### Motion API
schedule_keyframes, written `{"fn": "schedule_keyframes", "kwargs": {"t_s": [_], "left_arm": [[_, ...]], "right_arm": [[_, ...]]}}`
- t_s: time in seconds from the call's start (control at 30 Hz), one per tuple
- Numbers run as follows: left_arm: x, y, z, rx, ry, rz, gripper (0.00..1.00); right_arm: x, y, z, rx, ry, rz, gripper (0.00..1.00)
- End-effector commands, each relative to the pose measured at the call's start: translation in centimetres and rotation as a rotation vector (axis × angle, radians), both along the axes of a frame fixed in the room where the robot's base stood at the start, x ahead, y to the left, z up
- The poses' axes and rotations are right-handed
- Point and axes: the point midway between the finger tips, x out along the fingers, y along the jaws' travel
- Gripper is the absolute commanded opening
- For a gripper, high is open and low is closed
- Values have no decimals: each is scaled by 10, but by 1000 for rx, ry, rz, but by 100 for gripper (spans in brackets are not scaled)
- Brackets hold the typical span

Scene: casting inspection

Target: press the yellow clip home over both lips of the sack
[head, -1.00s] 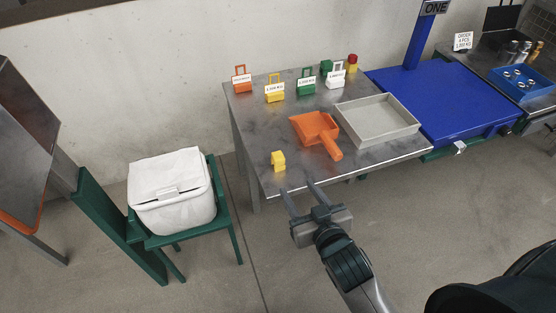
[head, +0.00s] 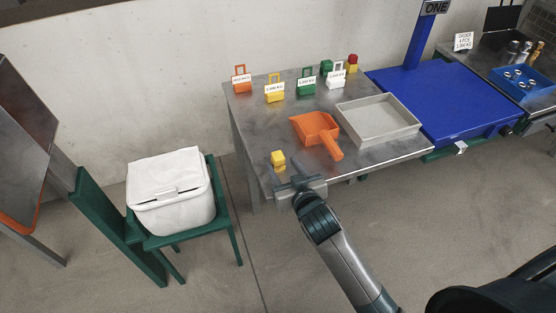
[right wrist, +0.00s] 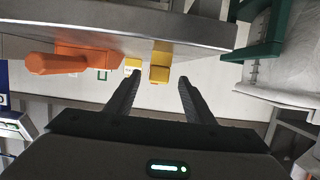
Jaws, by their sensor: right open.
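The yellow clip (head: 278,158) stands on the steel table near its front left corner. In the right wrist view the clip (right wrist: 160,66) lies ahead of my fingertips, in line with the gap between them. My right gripper (head: 297,182) is at the table's front edge, just short of the clip; its fingers (right wrist: 160,82) are apart with nothing between them. The white sack (head: 172,210) sits on the green chair at the left, with a thin dark gap along its front lips. My left gripper is not in view.
An orange scoop (head: 316,128) and a grey tray (head: 410,128) lie right of the clip. A blue scale (head: 440,95) stands farther right. Bare floor separates chair and table.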

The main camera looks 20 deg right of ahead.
Motion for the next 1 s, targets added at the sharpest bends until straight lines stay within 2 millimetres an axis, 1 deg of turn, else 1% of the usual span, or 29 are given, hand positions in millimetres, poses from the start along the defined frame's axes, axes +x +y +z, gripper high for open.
{"fn": "schedule_keyframes", "kwargs": {"t_s": [0.37, 0.47, 0.7, 0.8, 1.0], "left_arm": [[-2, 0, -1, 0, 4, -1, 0], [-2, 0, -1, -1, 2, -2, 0], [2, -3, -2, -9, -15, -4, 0], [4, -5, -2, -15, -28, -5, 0], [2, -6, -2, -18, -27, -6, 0]], "right_arm": [[2, 0, 0, -1, -1, 0, 48], [9, 0, -2, -2, -2, 1, 48], [38, -1, -9, -2, -2, 1, 48], [47, 0, -12, -2, -2, 1, 48], [51, 0, -14, -2, 0, 2, 48]]}}
